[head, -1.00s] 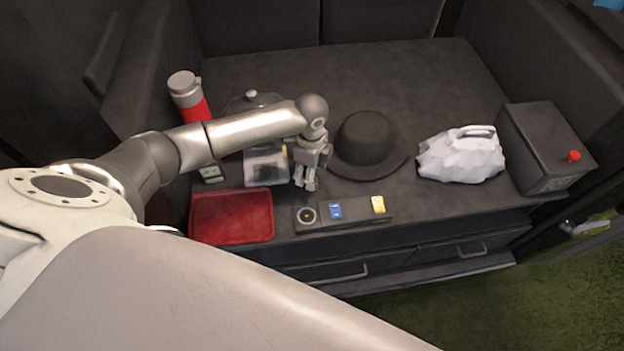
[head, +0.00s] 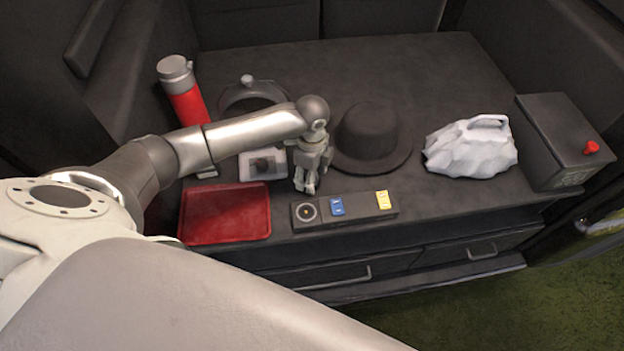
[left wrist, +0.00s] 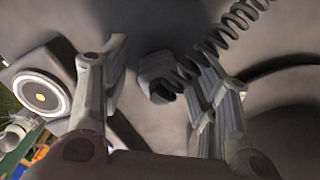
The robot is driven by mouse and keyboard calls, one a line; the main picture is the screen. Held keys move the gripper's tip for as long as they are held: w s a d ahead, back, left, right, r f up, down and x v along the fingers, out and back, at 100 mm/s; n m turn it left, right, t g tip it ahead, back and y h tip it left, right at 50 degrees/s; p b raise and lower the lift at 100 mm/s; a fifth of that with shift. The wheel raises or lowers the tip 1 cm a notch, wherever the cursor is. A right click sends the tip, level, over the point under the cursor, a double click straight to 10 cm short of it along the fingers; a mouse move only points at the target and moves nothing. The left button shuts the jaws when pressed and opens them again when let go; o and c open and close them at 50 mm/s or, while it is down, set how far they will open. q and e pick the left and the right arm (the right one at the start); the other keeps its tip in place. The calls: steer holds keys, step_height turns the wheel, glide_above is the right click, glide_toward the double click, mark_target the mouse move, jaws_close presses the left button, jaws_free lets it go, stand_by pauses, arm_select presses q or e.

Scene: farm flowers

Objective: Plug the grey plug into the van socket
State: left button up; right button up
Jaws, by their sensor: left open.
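My left gripper (head: 306,188) points down over the van's counter, just behind the socket panel (head: 358,205). In the left wrist view the fingers of the left gripper (left wrist: 162,55) are apart. A grey plug (left wrist: 153,72) with a coiled dark cord (left wrist: 225,32) shows between them; contact with either finger cannot be told. The round socket (left wrist: 40,93) shows left of the fingers there. The plug cannot be made out in the head view. My right gripper is not in view.
A dark hat (head: 372,138) sits right of the gripper and a red tray (head: 226,214) left. Counter between hat and bag is clear.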

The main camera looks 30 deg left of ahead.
arm_select(q)
steer(key=shift+c, duration=0.5)
steer(key=c, duration=1)
steer(key=shift+o, duration=0.2)
steer(key=shift+r, duration=0.15)
step_height(320, 180, up, 10)
steer(key=p, duration=1.1)
